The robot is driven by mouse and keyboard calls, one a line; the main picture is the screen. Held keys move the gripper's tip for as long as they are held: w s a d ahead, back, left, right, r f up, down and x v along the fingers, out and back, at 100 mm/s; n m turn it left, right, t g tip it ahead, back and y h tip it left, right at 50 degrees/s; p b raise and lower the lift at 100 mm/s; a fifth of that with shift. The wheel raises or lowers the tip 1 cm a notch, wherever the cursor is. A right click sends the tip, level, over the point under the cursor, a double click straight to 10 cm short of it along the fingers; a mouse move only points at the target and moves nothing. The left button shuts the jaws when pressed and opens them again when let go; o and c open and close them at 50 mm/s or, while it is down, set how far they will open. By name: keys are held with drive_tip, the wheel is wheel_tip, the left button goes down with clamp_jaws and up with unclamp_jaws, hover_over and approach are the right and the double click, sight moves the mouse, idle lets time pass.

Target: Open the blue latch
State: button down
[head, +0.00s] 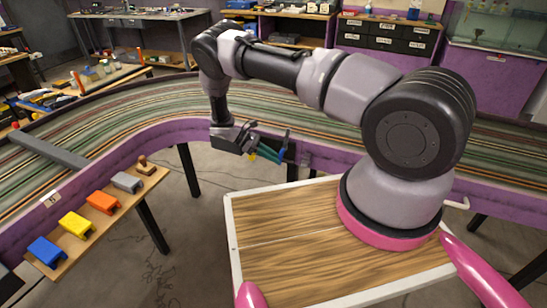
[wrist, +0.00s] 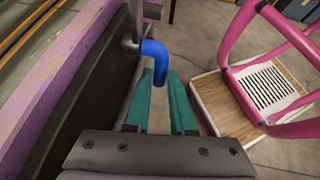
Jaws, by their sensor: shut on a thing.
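The blue latch (wrist: 155,58) is a bent, rounded handle coming out of the dark panel (wrist: 100,75) in the wrist view. Its free end hangs down between the two teal fingers of my gripper (wrist: 160,80), which are shut on it. In the head view my gripper (head: 269,154) is at the dark panel (head: 281,146) on the near side of the track, with a small blue part (head: 287,134) of the latch by the fingertips. A small yellow part (head: 252,156) shows beside the fingers. The latch's pivot is partly hidden.
The curved slot track (head: 140,108) with its purple wall runs behind and left. A wooden shelf (head: 130,196) at left holds a blue block (head: 46,250), a yellow block (head: 76,223), an orange block (head: 103,202) and a grey block (head: 127,182). Floor below the gripper is clear.

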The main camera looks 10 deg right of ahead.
drive_tip(key=c, duration=0.8)
unclamp_jaws()
drive_tip(key=shift+o, duration=0.2)
drive_tip(key=v, duration=1)
drive_tip(key=shift+a+r, duration=0.25)
drive_tip(key=shift+a, duration=0.05)
drive_tip(key=shift+w, duration=0.1)
